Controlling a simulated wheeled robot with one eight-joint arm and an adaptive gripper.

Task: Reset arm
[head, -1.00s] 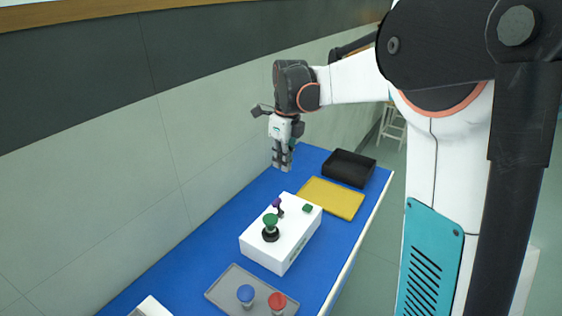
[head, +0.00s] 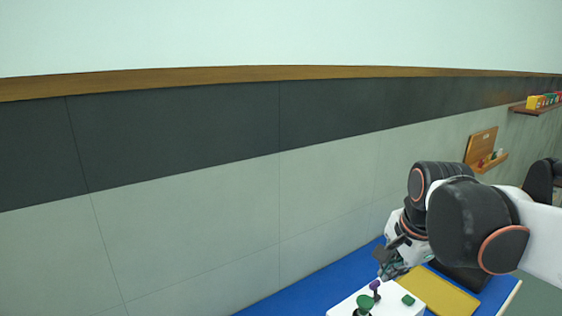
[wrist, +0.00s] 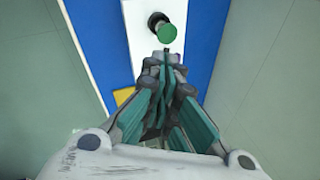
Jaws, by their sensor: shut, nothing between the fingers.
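My gripper (head: 388,272) is low in the right part of the head view, over the blue bench, just behind the white box. In the wrist view my gripper (wrist: 168,62) has its fingers together, with nothing between them. The white spectrometer box (head: 392,306) shows at the bottom edge of the head view, with a green-topped knob (head: 364,303), a purple-topped lever (head: 375,286) and a green button (head: 408,299) on it. In the wrist view the green knob (wrist: 166,32) lies beyond the fingertips.
The blue bench (head: 300,293) runs along a tiled wall (head: 190,230). A yellow mat (head: 440,295) and a black tray (head: 464,278) lie beyond the box. A wooden board (head: 481,146) and a shelf with coloured items (head: 537,106) are on the wall at right.

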